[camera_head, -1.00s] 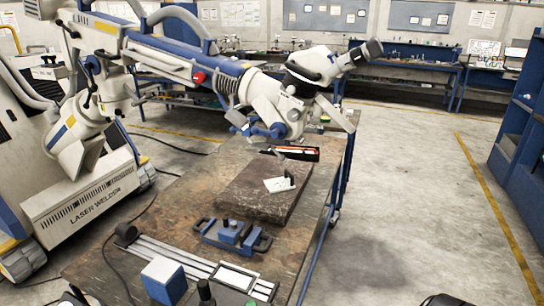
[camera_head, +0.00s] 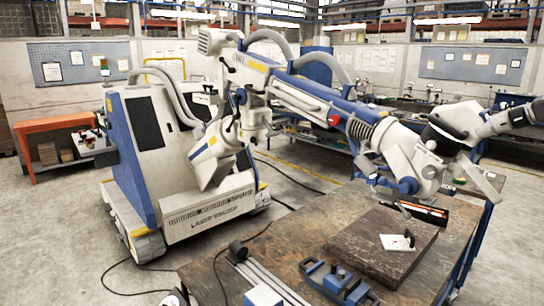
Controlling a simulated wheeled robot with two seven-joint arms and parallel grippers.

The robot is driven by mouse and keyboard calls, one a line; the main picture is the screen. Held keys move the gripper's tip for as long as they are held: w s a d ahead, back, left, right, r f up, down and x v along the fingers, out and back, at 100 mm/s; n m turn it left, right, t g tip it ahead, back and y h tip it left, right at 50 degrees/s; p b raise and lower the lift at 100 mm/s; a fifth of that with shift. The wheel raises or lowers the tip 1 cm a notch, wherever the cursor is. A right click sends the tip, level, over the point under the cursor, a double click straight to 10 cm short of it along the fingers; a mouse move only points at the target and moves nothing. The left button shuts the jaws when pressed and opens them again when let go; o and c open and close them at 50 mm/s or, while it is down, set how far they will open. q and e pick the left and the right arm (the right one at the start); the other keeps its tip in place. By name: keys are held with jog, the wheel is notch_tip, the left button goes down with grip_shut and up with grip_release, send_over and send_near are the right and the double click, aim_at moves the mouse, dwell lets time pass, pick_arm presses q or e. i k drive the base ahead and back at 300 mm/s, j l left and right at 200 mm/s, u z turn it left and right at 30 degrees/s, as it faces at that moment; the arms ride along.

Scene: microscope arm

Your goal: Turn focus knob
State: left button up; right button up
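A jointed white and blue arm (camera_head: 310,98) reaches right from the laser welder (camera_head: 185,165) and carries a microscope head (camera_head: 408,158) over the workbench. The head has a dark eyepiece part (camera_head: 525,113) at its upper right. Blue knobs (camera_head: 408,185) show low on the head's left side; I cannot tell which one is the focus knob. A red knob (camera_head: 334,118) sits on the blue arm section. Neither of my grippers can be made out. A small dark shape at the bottom edge is too cut off to identify.
The workbench (camera_head: 290,235) holds a dark slab (camera_head: 375,255) with a small white piece (camera_head: 397,242), a blue clamp fixture (camera_head: 338,282) and metal rails (camera_head: 270,278). An orange bench (camera_head: 52,142) stands at the left. Floor at the lower left is open, with a cable across it.

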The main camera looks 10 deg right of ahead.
aim_at(430, 172)
jog(key=k+l, duration=0.1)
jog(key=l, duration=2.05)
jog(key=k+l+z, duration=0.1)
jog(key=l, duration=2.05)
